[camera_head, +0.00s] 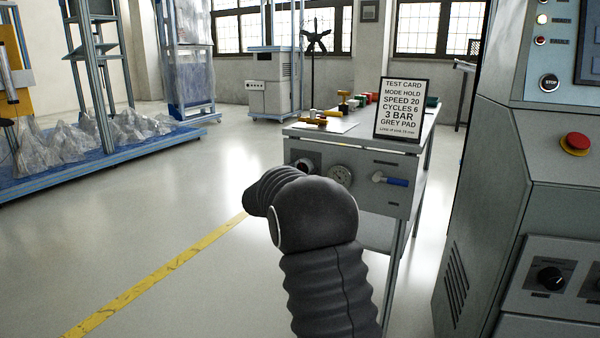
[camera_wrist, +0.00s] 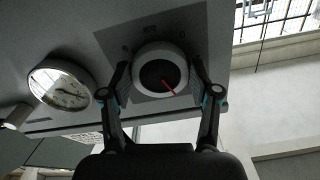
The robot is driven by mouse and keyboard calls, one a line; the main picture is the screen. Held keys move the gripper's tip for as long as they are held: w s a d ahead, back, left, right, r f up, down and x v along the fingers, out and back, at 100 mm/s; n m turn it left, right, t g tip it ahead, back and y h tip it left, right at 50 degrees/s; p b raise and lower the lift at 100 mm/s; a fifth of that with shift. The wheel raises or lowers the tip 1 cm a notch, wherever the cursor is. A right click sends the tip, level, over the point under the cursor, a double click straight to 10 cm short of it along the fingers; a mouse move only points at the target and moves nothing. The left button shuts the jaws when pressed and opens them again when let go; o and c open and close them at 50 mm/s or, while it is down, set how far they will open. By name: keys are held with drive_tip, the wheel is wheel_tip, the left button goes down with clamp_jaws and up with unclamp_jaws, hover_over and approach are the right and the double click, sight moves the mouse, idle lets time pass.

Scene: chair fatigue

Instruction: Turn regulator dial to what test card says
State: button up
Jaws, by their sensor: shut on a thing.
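The test card (camera_head: 402,110) stands upright on the bench; it reads mode hold, speed 20, cycles 6, 3 bar, grey pad. On the bench's grey front panel, the regulator dial (camera_wrist: 160,75) is a round knob with a pale rim, a dark face and a red pointer. The pointer aims down and right in the wrist view. My gripper (camera_wrist: 163,88) has a finger on each side of the dial and is shut on it. In the head view my arm hides the gripper and part of the panel; a knob (camera_head: 306,166) shows at the panel's left.
A round gauge (camera_wrist: 61,83) sits beside the dial; its reading is too small to tell. A blue-handled valve (camera_head: 390,181) is further right on the panel. A grey machine (camera_head: 480,230) with a red stop button (camera_head: 576,143) stands at right.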

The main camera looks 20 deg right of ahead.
drive_tip(key=m+b, duration=0.1)
drive_tip(key=m, duration=0.3)
idle(0.3)
drive_tip(key=o, duration=1.2)
drive_tip(key=shift+d, duration=0.1)
drive_tip(key=shift+c, duration=0.2)
drive_tip(key=shift+s+a, duration=0.3)
drive_tip(key=shift+a, duration=0.3)
drive_tip(key=v, duration=1.1)
drive_tip(key=shift+d, duration=0.1)
